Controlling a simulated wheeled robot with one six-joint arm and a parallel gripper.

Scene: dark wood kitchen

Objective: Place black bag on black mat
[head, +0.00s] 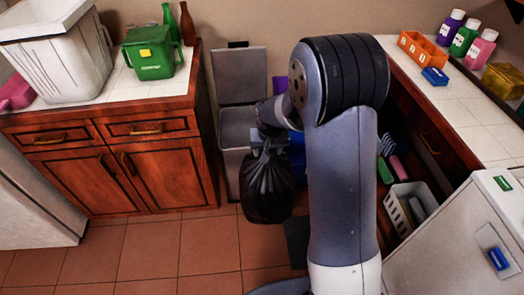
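The black bag (268,190) is a full, shiny rubbish bag, gathered at its top. It hangs upright below my gripper (268,146), which appears shut on the bag's neck. The bag is in the air in front of the grey bin. The black mat (296,240) seems to be the dark flat patch on the tiled floor, below and right of the bag. My arm hides part of it.
A grey bin (238,125) with its lid raised stands behind the bag. Wooden cabinets (110,165) stand at left. A white basket (402,210) and a white cabinet (460,245) are at right. Floor tiles (150,250) at lower left are clear.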

